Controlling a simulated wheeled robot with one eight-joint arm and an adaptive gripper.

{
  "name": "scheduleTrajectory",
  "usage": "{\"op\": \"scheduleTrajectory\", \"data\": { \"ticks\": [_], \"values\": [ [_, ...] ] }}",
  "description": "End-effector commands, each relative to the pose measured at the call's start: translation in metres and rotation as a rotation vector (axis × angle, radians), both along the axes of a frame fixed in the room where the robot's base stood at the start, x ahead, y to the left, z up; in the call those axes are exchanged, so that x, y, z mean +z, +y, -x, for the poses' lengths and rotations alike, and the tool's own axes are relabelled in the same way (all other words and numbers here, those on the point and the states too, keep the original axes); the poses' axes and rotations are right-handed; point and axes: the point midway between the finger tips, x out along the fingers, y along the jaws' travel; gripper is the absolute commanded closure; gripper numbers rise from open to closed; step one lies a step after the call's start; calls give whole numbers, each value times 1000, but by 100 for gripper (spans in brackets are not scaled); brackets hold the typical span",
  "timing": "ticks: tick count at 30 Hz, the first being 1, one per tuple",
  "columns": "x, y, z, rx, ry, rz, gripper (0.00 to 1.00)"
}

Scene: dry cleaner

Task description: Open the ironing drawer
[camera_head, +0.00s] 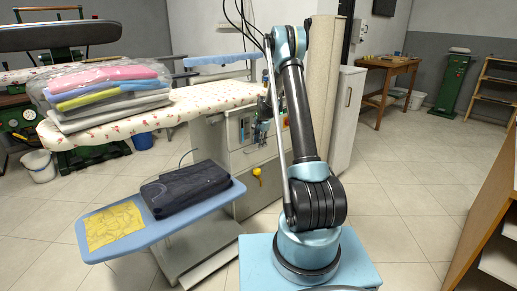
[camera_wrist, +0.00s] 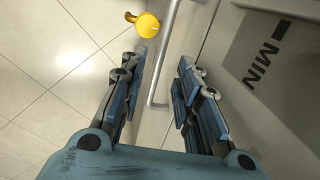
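The ironing cabinet (camera_head: 222,148) stands under the flowered ironing board in the head view, and its drawer front (camera_head: 245,159) looks flush with the body. In the wrist view the pale bar handle (camera_wrist: 167,50) runs down the front and bends at its lower end. My gripper (camera_wrist: 162,68) is open, with one finger on each side of the handle's line. I see no clear contact with it. In the head view my gripper (camera_head: 262,131) is small, close to the cabinet front, and partly hidden by my arm.
A yellow object (camera_head: 258,173) hangs by the cabinet front and shows in the wrist view (camera_wrist: 147,25). A blue side board (camera_head: 160,228) with dark folded cloth (camera_head: 186,188) and a yellow cloth (camera_head: 115,225) juts out left. Tiled floor is clear to the right.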

Motion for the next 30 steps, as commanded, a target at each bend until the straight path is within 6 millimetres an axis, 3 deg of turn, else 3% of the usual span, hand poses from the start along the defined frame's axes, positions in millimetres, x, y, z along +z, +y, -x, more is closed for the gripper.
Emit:
{"op": "scheduleTrajectory", "data": {
  "ticks": [9,19,23,30],
  "values": [
    [-29,3,-4,0,0,0,70],
    [-31,4,-4,0,0,0,70],
    [-31,4,-4,0,0,0,97],
    [-31,4,-4,0,0,0,100]
  ]
}}
